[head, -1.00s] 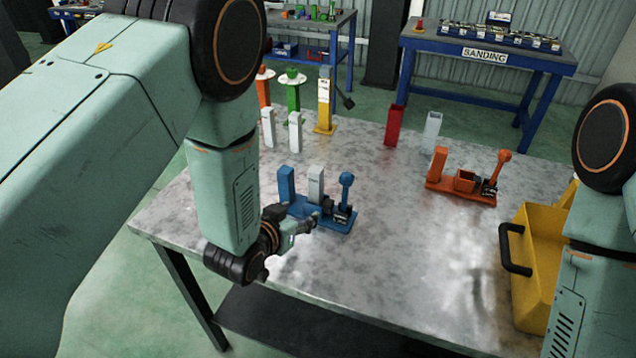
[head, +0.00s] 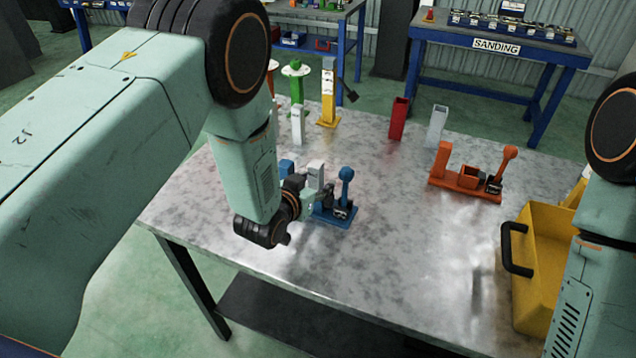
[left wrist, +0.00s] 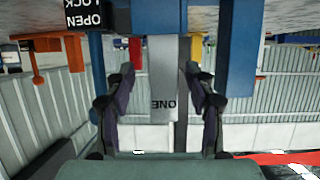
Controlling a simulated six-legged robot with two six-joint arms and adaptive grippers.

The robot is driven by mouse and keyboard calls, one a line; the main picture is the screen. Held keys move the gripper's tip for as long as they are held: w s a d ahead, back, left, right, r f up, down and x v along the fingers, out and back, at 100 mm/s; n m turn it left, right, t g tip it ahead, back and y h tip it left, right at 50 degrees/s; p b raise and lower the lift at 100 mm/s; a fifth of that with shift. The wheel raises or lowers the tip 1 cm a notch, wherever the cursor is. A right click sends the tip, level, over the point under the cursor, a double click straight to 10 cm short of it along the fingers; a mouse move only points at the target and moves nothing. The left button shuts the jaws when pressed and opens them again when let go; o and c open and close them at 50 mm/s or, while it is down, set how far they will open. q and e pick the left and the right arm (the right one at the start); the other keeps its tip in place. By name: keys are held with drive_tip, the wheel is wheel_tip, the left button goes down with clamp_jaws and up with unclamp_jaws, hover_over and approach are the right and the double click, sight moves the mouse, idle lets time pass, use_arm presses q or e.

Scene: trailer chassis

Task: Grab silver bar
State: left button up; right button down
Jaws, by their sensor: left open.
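The silver bar (head: 316,173) stands upright in the blue fixture (head: 338,217), between a blue block (head: 287,167) and a blue ball-topped lever (head: 347,188). My left gripper (head: 308,194) is at the fixture, in front of the silver bar, and partly hides it. In the upside-down left wrist view the silver bar (left wrist: 163,80) with the word ONE appears between the two open fingers of my left gripper (left wrist: 168,85). Gaps show on both sides of the bar, so the fingers look apart from it. My right gripper is out of view.
An orange fixture (head: 458,181) and a yellow bin (head: 553,255) stand at the right of the table. A red holder (head: 398,118), a white holder (head: 437,125) and a yellow stand (head: 328,100) are at the back. The table front is clear.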

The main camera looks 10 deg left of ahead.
use_arm(q)
drive_tip(key=shift+w+a+f, duration=0.15)
drive_tip(key=shift+w+f, duration=0.3)
drive_tip(key=shift+w, duration=0.4)
drive_tip(key=shift+s, duration=0.1)
drive_tip(key=shift+d+r, duration=0.1)
drive_tip(key=shift+d, duration=0.2)
drive_tip(key=shift+c, duration=1.2)
drive_tip(key=shift+a, duration=0.2)
drive_tip(key=c, duration=0.5)
drive_tip(key=shift+d, duration=0.1)
clamp_jaws()
